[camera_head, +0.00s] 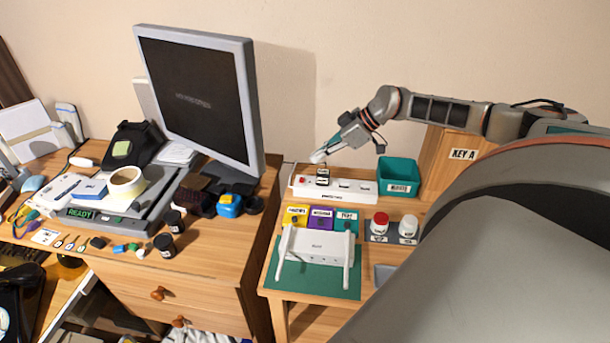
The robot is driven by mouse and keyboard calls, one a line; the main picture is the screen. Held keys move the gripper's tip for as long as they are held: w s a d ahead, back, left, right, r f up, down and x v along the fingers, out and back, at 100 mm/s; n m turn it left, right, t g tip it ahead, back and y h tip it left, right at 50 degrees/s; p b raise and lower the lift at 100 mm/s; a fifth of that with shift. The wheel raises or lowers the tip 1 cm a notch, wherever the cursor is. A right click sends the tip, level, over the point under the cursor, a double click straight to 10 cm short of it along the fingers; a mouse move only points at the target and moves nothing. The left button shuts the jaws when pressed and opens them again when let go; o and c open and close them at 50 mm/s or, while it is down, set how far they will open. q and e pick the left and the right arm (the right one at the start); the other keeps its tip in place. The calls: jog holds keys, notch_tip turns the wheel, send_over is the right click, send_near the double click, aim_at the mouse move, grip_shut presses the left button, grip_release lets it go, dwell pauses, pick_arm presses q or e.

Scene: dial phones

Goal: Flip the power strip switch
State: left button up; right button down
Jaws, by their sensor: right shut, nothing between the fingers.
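A white power strip (351,187) lies at the back of the right-hand wooden table. A small red spot, which looks like its switch (302,180), is near its left end, and a dark plug (323,176) sits in it just to the right. My right gripper (318,157) reaches in from the right, shut and empty. Its fingertips are above the left part of the strip, close over the dark plug and a little right of the red spot. I cannot tell whether the fingertips touch anything. My left gripper does not show.
A teal bin (398,173) stands right of the strip. A white router (318,246) lies on a green mat (290,282) in front, with coloured labelled blocks (321,217) behind it. Red-topped (380,222) and white (408,226) knobs stand to the right. A monitor (200,95) stands left.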

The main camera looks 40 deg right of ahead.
aim_at(305, 184)
jog(key=x, duration=0.5)
jog(key=shift+w+a, duration=0.1)
jog(key=shift+a, duration=0.05)
notch_tip(305, 184, down, 4)
jog(key=shift+w+r, duration=0.1)
jog(key=shift+r, duration=0.1)
jog(key=shift+f, duration=0.45)
jog(key=shift+f, duration=0.1)
